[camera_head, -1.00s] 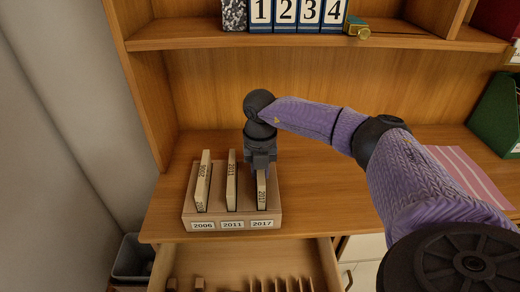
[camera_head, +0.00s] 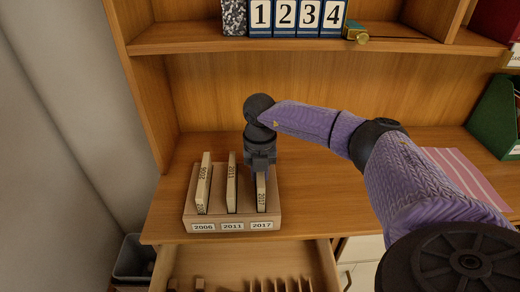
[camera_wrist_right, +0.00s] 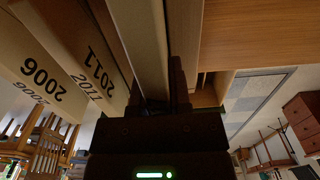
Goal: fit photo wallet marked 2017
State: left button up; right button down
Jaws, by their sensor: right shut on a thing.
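The cream photo wallet marked 2017 (camera_head: 261,196) stands upright in the rightmost slot of a wooden holder (camera_head: 232,218) with front labels 2006, 2011 and 2017. My right gripper (camera_head: 261,168) comes down from above and is shut on the top of this wallet. In the right wrist view the wallet (camera_wrist_right: 143,45) runs into the dark jaws. The wallets marked 2006 (camera_head: 203,185) and 2011 (camera_head: 231,182) stand in the left and middle slots. The wallet's lower end is hidden in the slot. My left gripper is not in view.
The holder stands on a wooden desk (camera_head: 330,185) above an open drawer (camera_head: 245,265) with dividers. A shelf (camera_head: 300,42) with blue number cards (camera_head: 298,17) hangs above. A pink striped sheet (camera_head: 465,178) and green file box (camera_head: 497,115) are at right.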

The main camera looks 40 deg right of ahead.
dwell(0.4)
jog(key=shift+r, duration=0.1)
jog(key=shift+f, duration=0.2)
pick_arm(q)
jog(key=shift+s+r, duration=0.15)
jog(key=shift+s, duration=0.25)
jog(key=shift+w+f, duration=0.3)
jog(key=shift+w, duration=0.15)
pick_arm(e)
jog(key=shift+f, duration=0.5)
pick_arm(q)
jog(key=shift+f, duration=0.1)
pick_arm(e)
jog(key=shift+f, duration=0.2)
pick_arm(q)
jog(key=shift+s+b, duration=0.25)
jog(key=shift+b, duration=0.05)
pick_arm(e)
jog(key=shift+f, duration=0.1)
jog(key=shift+f, duration=0.15)
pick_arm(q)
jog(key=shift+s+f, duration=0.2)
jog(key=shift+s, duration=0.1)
pick_arm(e)
jog(key=shift+f, duration=0.1)
